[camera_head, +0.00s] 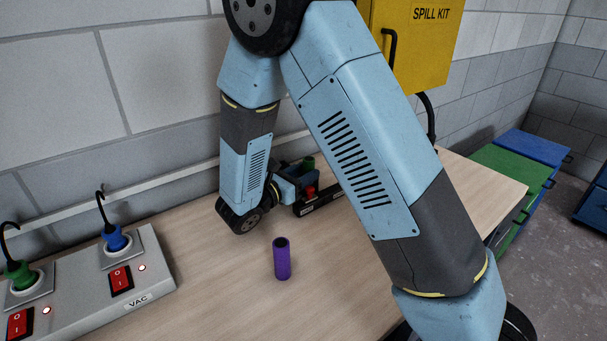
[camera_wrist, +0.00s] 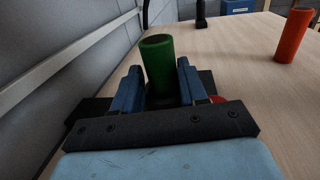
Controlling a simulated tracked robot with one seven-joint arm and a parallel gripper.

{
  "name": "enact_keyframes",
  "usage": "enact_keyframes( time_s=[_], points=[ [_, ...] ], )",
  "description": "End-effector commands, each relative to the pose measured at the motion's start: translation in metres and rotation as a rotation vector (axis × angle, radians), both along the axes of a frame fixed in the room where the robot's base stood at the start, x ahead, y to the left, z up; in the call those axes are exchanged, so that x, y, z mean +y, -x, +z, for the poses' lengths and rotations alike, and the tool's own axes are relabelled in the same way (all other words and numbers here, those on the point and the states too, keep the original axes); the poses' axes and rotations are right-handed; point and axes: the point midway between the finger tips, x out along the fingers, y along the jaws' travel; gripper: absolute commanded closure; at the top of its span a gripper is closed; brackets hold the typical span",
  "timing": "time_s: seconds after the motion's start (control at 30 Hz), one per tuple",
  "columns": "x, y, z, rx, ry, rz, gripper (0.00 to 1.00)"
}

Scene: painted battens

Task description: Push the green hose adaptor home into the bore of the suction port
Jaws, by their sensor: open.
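The green hose adaptor (camera_wrist: 158,62) stands upright between the two blue fingers of my gripper (camera_wrist: 157,82) in the wrist view. The fingers are open, one on each side of it. In the head view only the adaptor's top (camera_head: 309,162) shows behind my gripper (camera_head: 298,183). A dark part lies at the adaptor's foot, mostly hidden by the gripper. I cannot tell whether this is the suction port, and no bore is visible.
A purple cylinder (camera_head: 282,259) stands on the bench (camera_head: 220,300), nearer the camera. An orange-red cylinder (camera_wrist: 292,36) stands at the far right in the wrist view. The VAC socket box (camera_head: 85,285) is at left. The wall (camera_head: 60,80) runs close beside my gripper.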

Motion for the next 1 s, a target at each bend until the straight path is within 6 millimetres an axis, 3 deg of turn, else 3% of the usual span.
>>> enact_keyframes(
  time_s=[0.27,0.7,1.0],
  points=[
    [0.01,0.013,-0.002,0.007,0.003,-0.003,0.37],
    [0.074,0.067,-0.003,0.004,0.002,0.001,0.37],
    [0.1,0.09,-0.003,0.003,0.001,0.001,0.37]
  ],
)
